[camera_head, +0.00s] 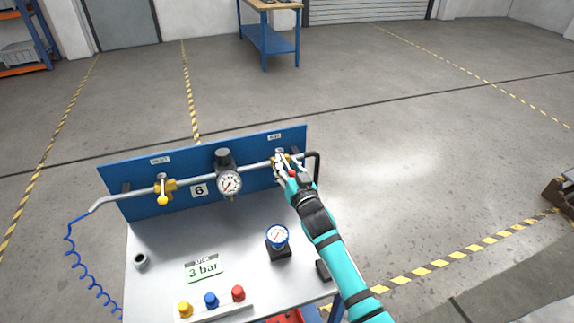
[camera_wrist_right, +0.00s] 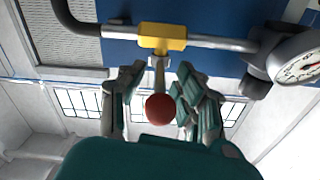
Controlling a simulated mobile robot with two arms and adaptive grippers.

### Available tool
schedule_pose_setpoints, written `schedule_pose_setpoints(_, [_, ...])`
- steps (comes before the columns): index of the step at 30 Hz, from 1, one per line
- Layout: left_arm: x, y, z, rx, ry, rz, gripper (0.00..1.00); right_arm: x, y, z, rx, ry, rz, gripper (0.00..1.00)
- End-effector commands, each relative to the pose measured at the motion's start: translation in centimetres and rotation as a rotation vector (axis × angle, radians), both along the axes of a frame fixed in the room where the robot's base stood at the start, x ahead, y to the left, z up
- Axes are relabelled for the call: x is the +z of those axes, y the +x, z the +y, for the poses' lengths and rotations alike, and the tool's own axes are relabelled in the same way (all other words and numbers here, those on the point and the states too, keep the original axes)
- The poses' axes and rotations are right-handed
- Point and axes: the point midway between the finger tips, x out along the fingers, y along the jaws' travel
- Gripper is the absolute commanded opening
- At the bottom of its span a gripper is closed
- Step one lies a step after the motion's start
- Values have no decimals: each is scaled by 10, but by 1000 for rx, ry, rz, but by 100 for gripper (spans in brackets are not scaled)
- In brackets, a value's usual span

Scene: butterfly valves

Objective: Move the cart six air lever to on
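The cart's blue panel (camera_head: 125,177) carries a grey pipe, a sign with a 6 and two yellow valves. The right valve (camera_wrist_right: 163,40) has a lever ending in a red ball knob (camera_wrist_right: 160,108). In the wrist view the lever extends from the valve body toward my palm. My right gripper (camera_wrist_right: 158,88) is open, with its fingers on either side of the lever and knob. The right fingers look close to the knob; contact is unclear. In the head view my right gripper (camera_head: 285,166) partly hides this valve. My left gripper is not in view.
The left valve has a yellow knob (camera_head: 162,200). A pressure gauge (camera_head: 229,183) sits between the valves. On the cart top are a small gauge (camera_head: 278,237), a 3 bar card (camera_head: 204,268) and coloured buttons (camera_head: 211,300). A blue coiled hose (camera_head: 75,262) hangs left.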

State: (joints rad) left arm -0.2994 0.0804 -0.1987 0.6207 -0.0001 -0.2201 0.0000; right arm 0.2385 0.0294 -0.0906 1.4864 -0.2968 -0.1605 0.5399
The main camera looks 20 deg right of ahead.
Motion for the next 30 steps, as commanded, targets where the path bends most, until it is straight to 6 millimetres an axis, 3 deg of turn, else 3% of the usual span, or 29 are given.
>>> schedule_pose_setpoints(2, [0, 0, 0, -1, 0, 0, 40, 0, 0, 0, 0, 0, 0, 31])
schedule_pose_setpoints(9, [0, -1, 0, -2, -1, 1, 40, 0, 0, 0, 0, 0, 0, 0])
schedule_pose_setpoints(30, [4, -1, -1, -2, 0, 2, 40, 2, -1, -5, 41, -7, -1, 0])
